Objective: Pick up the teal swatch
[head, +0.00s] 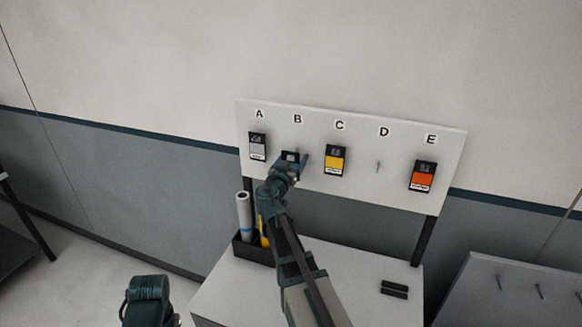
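A white board (450,147) carries hooks marked A to E. At B hangs a dark-topped swatch (290,155), mostly hidden behind my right gripper (294,164). Its colour panel is covered, so I cannot confirm that it is teal; a small blue patch shows at its right side. No other swatch on the board looks teal. My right gripper is up at B, in front of or around this swatch; its fingers are too small and covered to tell whether they are open or shut. Part of my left arm shows at the bottom left, with its gripper not visible.
A grey swatch (257,146) hangs at A, a yellow one (335,161) at C and an orange one (423,177) at E. Hook D (378,167) is empty.

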